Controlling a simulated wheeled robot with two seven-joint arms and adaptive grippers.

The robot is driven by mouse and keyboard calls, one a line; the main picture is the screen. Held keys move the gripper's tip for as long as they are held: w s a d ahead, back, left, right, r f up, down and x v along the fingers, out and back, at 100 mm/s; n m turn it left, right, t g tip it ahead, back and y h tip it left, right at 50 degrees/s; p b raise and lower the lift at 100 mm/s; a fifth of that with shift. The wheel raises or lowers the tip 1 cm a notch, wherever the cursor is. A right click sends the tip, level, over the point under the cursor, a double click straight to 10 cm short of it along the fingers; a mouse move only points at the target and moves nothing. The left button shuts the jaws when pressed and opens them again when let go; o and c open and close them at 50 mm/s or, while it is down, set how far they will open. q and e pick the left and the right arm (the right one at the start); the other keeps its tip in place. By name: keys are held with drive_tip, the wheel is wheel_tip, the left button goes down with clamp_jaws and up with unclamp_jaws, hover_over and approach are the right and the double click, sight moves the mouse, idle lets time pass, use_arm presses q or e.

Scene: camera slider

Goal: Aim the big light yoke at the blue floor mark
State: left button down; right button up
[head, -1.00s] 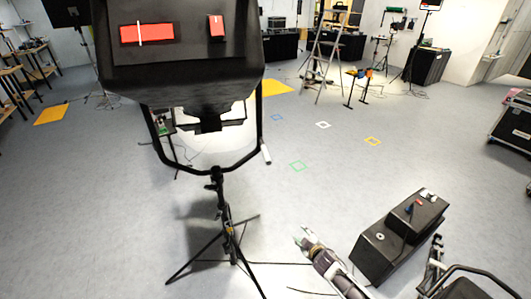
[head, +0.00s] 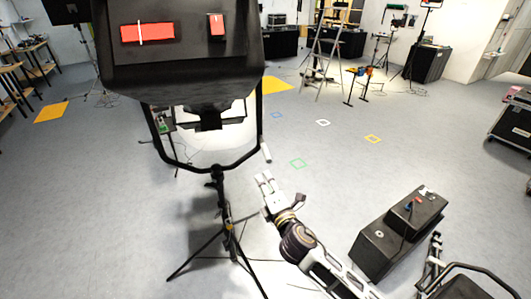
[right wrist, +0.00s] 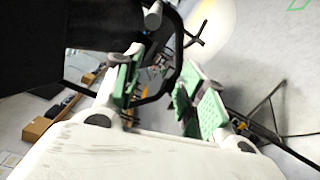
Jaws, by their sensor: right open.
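The big light (head: 180,60) is a black housing at the upper left of the head view, with red panels on its near face. Its black U-shaped yoke (head: 240,165) hangs around it on a tripod stand (head: 225,215), with a pale handle (head: 266,152) at the right side. The blue floor mark (head: 277,115) is a small square outline on the floor behind and right of the yoke. My right gripper (head: 264,177) is open, just below the handle. In the right wrist view its green-padded fingers (right wrist: 165,92) are apart, with the dark yoke tube (right wrist: 178,45) beyond them. My left gripper is not in view.
Green (head: 298,163), white (head: 323,123) and yellow (head: 372,139) marks lie on the open floor. A black case (head: 400,232) stands at the lower right. A stepladder (head: 323,55) stands at the back. The tripod's legs spread across the floor below the light.

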sight(266, 152)
drive_tip(key=shift+d+r+n+t+h, duration=0.15)
drive_tip(key=shift+d+r+n+h, duration=0.3)
drive_tip(key=shift+n, duration=0.7)
drive_tip(key=shift+d+r+n+t+h, duration=0.25)
drive_tip(key=shift+d+r+n, duration=0.25)
drive_tip(key=shift+n, duration=0.6)
drive_tip(key=shift+d+r+n+t+h, duration=0.1)
drive_tip(key=shift+d+r+n+h, duration=0.35)
drive_tip(key=shift+n, duration=0.7)
drive_tip(key=shift+w, duration=0.1)
drive_tip(key=shift+p+x, duration=0.6)
drive_tip(key=shift+x, duration=6.2)
drive_tip(key=shift+a, duration=0.1)
drive_tip(key=shift+c, duration=0.3)
clamp_jaws()
